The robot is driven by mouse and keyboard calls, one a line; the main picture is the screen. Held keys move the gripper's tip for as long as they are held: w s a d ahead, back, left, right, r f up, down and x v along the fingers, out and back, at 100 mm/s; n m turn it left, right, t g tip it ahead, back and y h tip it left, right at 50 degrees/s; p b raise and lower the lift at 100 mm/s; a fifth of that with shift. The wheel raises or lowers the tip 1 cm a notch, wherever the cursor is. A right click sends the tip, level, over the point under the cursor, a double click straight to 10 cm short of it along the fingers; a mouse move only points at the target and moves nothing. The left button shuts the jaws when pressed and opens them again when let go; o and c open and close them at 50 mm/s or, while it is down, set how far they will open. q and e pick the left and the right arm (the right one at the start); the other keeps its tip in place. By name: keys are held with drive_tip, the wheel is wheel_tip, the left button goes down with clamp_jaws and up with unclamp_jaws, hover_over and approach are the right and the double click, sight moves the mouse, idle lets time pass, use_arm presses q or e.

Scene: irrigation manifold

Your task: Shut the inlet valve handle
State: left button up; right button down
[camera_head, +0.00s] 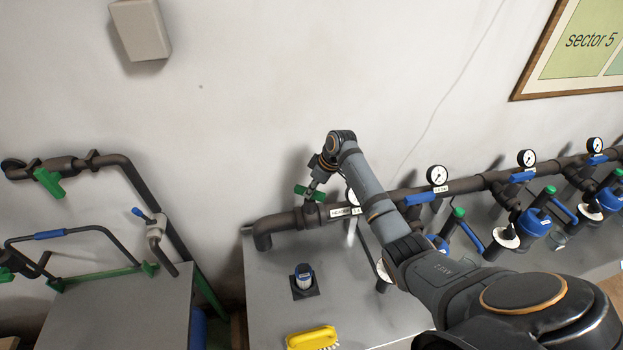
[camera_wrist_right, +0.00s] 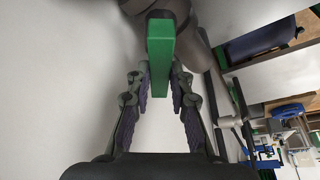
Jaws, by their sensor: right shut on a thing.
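The green valve handle (camera_head: 309,193) sits on top of the dark manifold pipe near its left end, beside a small white label. My right gripper (camera_head: 318,180) reaches it from above. In the right wrist view the green handle (camera_wrist_right: 160,48) stands between the two fingers, and the right gripper (camera_wrist_right: 160,84) is shut on it. My arm and gripper hide part of the valve, so the handle's exact angle to the pipe is hard to tell. My left gripper is not in view.
Gauges (camera_head: 437,175) and blue-handled valves (camera_head: 425,195) line the manifold pipe (camera_head: 468,184) to the right. A blue-topped sensor (camera_head: 303,277) and yellow brush (camera_head: 312,338) are on the grey bench (camera_head: 262,300). Another green handle (camera_head: 48,183) is on the left pipe.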

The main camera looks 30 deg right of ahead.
drive_tip(key=m+p, duration=0.2)
drive_tip(key=m+h+p, duration=0.1)
drive_tip(key=p, duration=0.1)
drive_tip(key=m+h+p, duration=0.1)
drive_tip(key=m+p, duration=0.1)
drive_tip(key=shift+s+a+r+m+t, duration=0.1)
drive_tip(key=shift+a+r+m+t, duration=0.1)
drive_tip(key=shift+r+m+t, duration=0.15)
drive_tip(key=shift+f+m+h+p, duration=0.2)
drive_tip(key=shift+m+h+p, duration=0.3)
drive_tip(key=shift+m+p, duration=0.55)
drive_tip(key=shift+a+f+m+h, duration=0.1)
drive_tip(key=shift+m+h, duration=0.4)
drive_tip(key=shift+m, duration=0.7)
drive_tip(key=c, duration=1.2)
unclamp_jaws()
drive_tip(key=v, duration=1.2)
drive_tip(key=shift+m, duration=0.3)
